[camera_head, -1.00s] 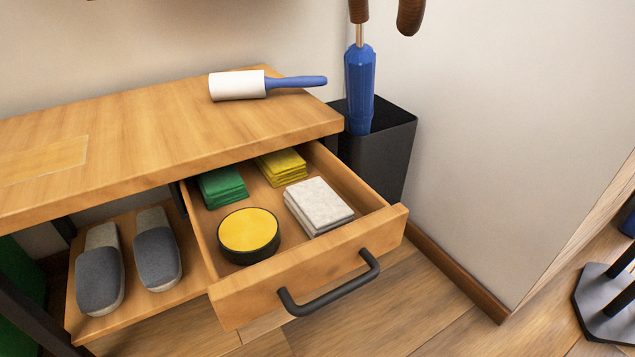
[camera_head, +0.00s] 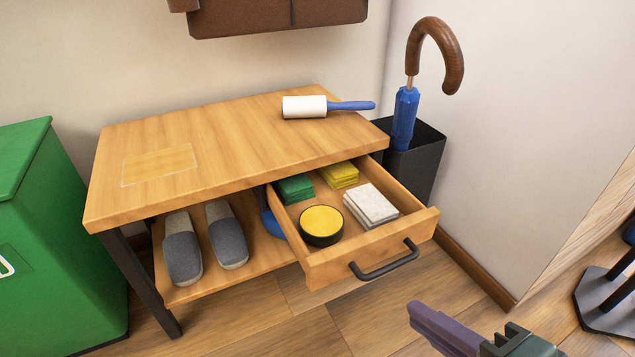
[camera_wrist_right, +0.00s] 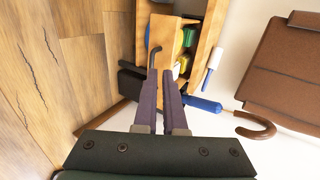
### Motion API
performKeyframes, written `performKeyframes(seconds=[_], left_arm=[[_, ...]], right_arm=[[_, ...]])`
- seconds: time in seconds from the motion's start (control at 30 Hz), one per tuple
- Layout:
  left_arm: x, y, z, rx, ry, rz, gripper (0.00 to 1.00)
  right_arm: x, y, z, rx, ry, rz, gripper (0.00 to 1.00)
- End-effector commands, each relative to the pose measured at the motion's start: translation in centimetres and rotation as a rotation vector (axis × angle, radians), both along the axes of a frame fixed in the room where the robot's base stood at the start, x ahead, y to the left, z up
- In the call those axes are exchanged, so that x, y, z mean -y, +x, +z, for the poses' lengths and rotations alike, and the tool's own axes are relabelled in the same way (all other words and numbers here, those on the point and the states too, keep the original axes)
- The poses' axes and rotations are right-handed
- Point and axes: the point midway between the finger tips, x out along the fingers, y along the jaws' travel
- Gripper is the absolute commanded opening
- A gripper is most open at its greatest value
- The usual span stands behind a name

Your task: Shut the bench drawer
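The wooden bench (camera_head: 215,140) stands against the wall. Its drawer (camera_head: 372,250) is pulled out at the right end, with a dark bar handle (camera_head: 385,262) on its front. Inside lie a yellow-topped round tin (camera_head: 321,224), green cloths (camera_head: 295,188), yellow cloths (camera_head: 339,174) and a pale cloth stack (camera_head: 370,205). My right gripper (camera_head: 418,312) is at the lower right, in front of the drawer and apart from it. In the right wrist view its fingers (camera_wrist_right: 160,76) are close together with nothing held, pointing towards the drawer handle (camera_wrist_right: 153,55). My left gripper is not in view.
A lint roller (camera_head: 305,107) lies on the bench top. A black bin (camera_head: 415,160) with a blue umbrella (camera_head: 404,118) stands right of the drawer. Slippers (camera_head: 227,238) sit on the lower shelf. A green cabinet (camera_head: 50,240) is at the left. Floor before the drawer is mostly clear.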

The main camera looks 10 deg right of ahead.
Motion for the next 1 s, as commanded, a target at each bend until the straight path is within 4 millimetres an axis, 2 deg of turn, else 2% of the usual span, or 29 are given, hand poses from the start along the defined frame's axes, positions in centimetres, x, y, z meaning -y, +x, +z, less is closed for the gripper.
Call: performKeyframes(seconds=[0.17, 0.57, 0.8, 1.0], left_arm=[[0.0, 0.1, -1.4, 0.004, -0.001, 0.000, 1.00], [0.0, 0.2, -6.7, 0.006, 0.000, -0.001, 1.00], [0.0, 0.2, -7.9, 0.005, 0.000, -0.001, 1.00], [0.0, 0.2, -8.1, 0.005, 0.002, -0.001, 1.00]], right_arm=[[-0.4, 1.6, -1.3, 0.005, 0.012, -0.014, 0.00], [-3.0, 8.3, -5.7, 0.005, 0.010, -0.009, 0.00], [-4.0, 11.2, -5.2, 0.004, 0.007, -0.009, 0.00], [-4.2, 11.8, -5.1, 0.001, 0.006, -0.007, 0.00]])
